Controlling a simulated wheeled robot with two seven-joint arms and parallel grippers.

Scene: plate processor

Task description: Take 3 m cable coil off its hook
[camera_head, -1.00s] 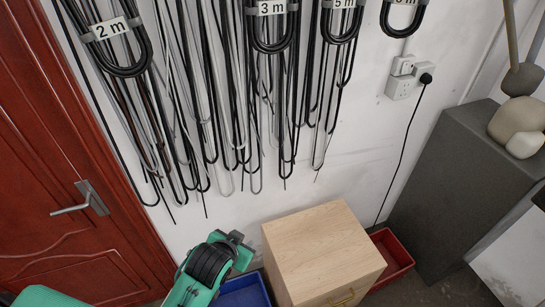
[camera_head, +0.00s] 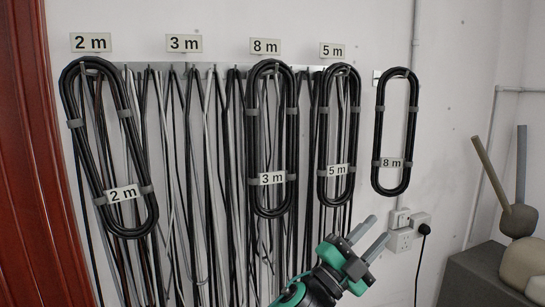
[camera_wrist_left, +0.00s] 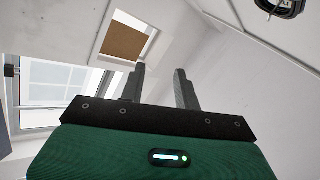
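The black coil tagged 3 m (camera_head: 271,178) hangs upright on the wall rail, under the sign reading 8 m (camera_head: 265,47). Grey bands hold its loops together. My left gripper (camera_head: 379,231) is below and to the right of this coil, apart from it. Its two grey fingers point up and right with a gap between them. My right gripper is in neither view.
Other coils tagged 2 m (camera_head: 122,193), 5 m (camera_head: 337,170) and 8 m (camera_head: 391,162) hang beside it. Loose cables hang behind them from the rail (camera_head: 210,72). A socket with a plug (camera_head: 400,240) is on the wall at right. A grey cabinet (camera_head: 480,275) stands at lower right.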

